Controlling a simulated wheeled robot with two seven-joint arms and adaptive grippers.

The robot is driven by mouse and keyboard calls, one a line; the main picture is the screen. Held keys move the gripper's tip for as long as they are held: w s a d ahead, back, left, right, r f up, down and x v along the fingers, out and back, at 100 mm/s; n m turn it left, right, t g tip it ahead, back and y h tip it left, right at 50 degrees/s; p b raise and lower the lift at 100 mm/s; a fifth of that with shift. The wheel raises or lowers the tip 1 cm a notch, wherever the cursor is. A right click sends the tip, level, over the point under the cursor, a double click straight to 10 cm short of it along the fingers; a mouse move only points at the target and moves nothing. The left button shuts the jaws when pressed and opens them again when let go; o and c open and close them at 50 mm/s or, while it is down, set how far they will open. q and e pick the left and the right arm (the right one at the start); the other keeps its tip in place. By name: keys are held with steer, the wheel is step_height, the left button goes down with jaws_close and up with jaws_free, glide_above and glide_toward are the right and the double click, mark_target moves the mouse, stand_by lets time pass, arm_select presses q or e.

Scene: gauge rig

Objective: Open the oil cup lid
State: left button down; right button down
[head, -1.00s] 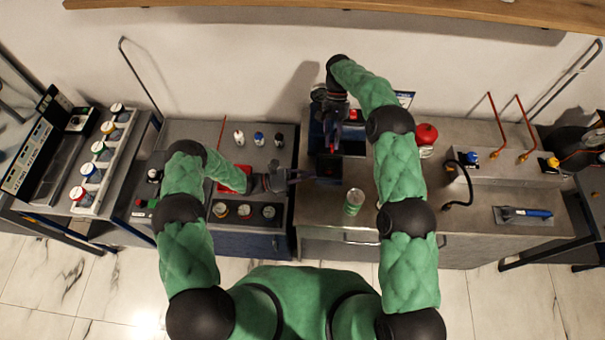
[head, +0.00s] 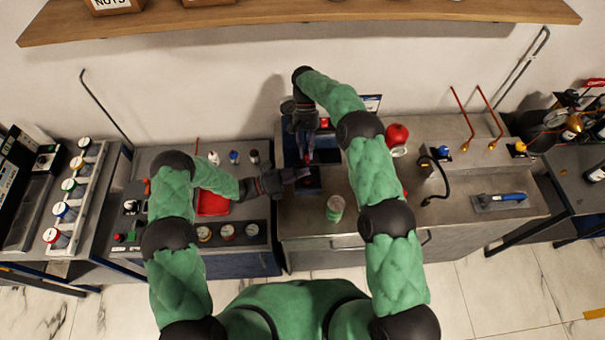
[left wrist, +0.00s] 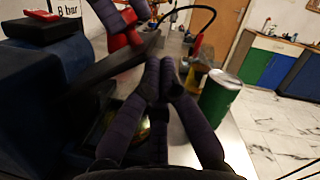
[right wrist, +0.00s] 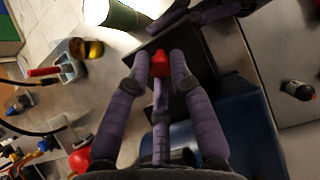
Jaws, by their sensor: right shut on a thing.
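The blue rig (head: 290,152) with a dark square box at its front (head: 312,186) stands at the middle of the bench. My right gripper (head: 308,157) reaches down over this box. In the right wrist view its fingers (right wrist: 163,62) are shut on a small red knob (right wrist: 160,66), above a dark flat surface (right wrist: 200,65). My left gripper (head: 301,174) comes in from the left beside the box. In the left wrist view its fingertips (left wrist: 161,72) are together with nothing seen between them. A dark plate (left wrist: 90,77) is left of them; whether it is the lid is unclear.
A green can (head: 335,214) stands in front of the rig, close to my left fingers in the left wrist view (left wrist: 220,98). A red round object (head: 396,135) stands to the rig's right. Several gauges (head: 227,231) line the left bench front.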

arm_select(q)
steer(key=shift+w+r+n, duration=0.4)
steer(key=shift+w+r, duration=0.05)
steer(key=shift+r, duration=0.25)
arm_select(e)
steer(key=shift+a, duration=0.1)
steer(key=shift+f, duration=0.1)
steer(key=c, duration=1.1)
jaws_free()
arm_select(q)
steer(key=shift+f, duration=0.1)
